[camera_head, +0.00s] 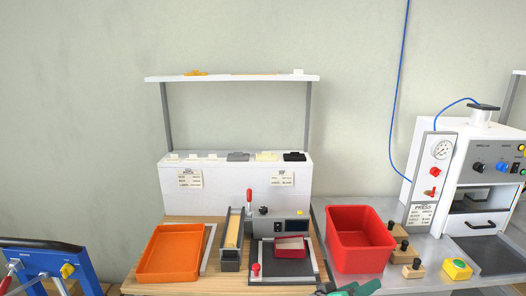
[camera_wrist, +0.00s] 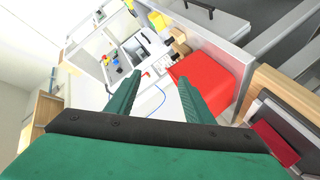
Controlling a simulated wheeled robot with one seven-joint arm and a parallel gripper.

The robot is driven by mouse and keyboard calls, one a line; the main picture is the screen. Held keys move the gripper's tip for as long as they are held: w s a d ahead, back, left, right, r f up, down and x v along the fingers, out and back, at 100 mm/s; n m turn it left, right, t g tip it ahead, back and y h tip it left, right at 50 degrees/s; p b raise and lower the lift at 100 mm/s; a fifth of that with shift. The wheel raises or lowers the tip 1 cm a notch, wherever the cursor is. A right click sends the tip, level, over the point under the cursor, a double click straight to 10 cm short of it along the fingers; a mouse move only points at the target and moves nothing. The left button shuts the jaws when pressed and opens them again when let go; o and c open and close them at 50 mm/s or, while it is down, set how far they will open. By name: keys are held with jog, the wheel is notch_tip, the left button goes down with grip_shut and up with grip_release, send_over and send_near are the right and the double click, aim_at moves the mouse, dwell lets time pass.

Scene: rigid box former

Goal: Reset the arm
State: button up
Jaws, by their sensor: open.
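My gripper shows in the wrist view (camera_wrist: 160,76) with two green fingers spread apart and nothing between them. In the head view only a small green part of it shows at the bottom edge (camera_head: 352,289), in front of the red bin (camera_head: 360,258); the rest is out of frame. The box former (camera_head: 281,229) stands on the wooden bench top, with a red-handled lever.
An orange tray (camera_head: 171,253) lies at the left of the bench. A press (camera_head: 470,170) stands at the right, with wooden blocks (camera_head: 414,269) and a yellow button box (camera_head: 457,268) before it. A white shelf (camera_head: 232,78) stands above the back. A blue frame (camera_head: 45,261) is at the lower left.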

jog(key=s+a+f+n+t+y, duration=0.4)
jog(key=s+a+f+y, duration=0.1)
jog(key=s+a+f, duration=0.3)
jog(key=s+a+f+n+t+y, duration=0.4)
jog(key=s+a+f, duration=0.2)
jog(key=s+f, duration=0.4)
jog(key=s+a+m+y, duration=0.2)
jog(key=s+a, duration=0.4)
jog(key=s, duration=0.5)
jog(key=s+a+m+y, duration=0.2)
jog(key=s+a, duration=0.4)
jog(key=s, duration=0.5)
jog(key=shift+s+r+m+g, duration=0.3)
jog(key=shift+s+m, duration=0.05)
jog(key=shift+m, duration=0.45)
